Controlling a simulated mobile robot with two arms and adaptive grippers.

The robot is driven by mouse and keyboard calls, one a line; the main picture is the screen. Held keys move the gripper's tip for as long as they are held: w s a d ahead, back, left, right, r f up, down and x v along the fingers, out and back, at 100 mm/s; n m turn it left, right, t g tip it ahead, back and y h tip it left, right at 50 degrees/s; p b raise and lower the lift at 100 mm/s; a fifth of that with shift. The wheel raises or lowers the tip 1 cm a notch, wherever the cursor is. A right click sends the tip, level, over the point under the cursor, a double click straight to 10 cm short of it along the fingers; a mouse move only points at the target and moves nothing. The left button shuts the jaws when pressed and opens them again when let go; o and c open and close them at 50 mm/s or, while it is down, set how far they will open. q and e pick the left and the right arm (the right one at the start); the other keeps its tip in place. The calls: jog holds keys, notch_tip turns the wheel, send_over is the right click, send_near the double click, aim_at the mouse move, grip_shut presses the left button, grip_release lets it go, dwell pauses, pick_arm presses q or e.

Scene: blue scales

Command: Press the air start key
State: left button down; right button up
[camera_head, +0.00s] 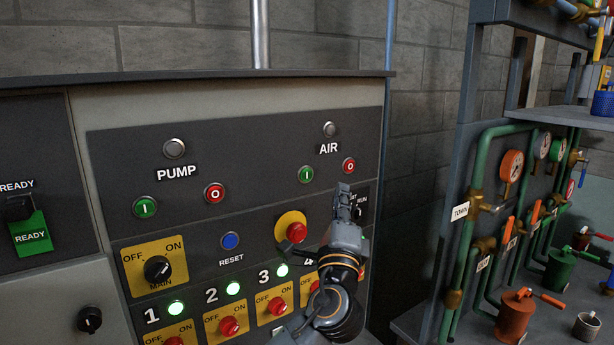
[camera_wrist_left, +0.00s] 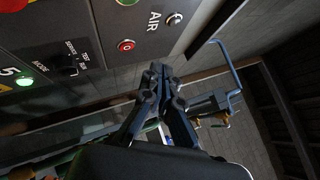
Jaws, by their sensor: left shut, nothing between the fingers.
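The air start key is a green button marked "I" (camera_head: 306,174) under the AIR label on the upper right of the control panel (camera_head: 250,158). Beside it on the right is the red "O" air key (camera_head: 348,165), which also shows in the left wrist view (camera_wrist_left: 126,45). A green key (camera_wrist_left: 127,2) is cut by the top edge of that view. My left gripper (camera_head: 344,188) is shut and empty, pointing up, just below the red air key and below right of the green one. In the left wrist view its closed fingertips (camera_wrist_left: 158,68) appear apart from the keys. My right gripper is not seen.
The pump's green (camera_head: 144,207) and red (camera_head: 214,193) keys are at left. A red emergency knob (camera_head: 296,232) on a yellow plate sits left of my gripper. A mode switch (camera_wrist_left: 69,70) is close by. A pipe rack (camera_head: 470,215) stands right.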

aim_at(306, 175)
pick_arm(q)
jog(key=shift+w+a, duration=0.1)
jog(key=shift+w+a+b, duration=0.25)
jog(key=shift+w+a, duration=0.6)
jog(key=shift+w, duration=0.3)
jog(key=shift+w+a+b, duration=0.3)
jog(key=shift+w+a, duration=0.55)
jog(key=shift+w, duration=0.35)
jog(key=shift+w+a+b, duration=0.25)
jog(key=shift+w+a, duration=0.6)
jog(key=shift+w, duration=0.3)
jog(key=shift+w+a, duration=0.2)
jog(key=shift+w, duration=0.1)
jog(key=shift+w+a+b, duration=0.25)
jog(key=shift+w+b, duration=0.05)
jog(key=shift+b, duration=0.15)
jog(key=shift+s+d, duration=0.45)
jog(key=shift+s, duration=0.2)
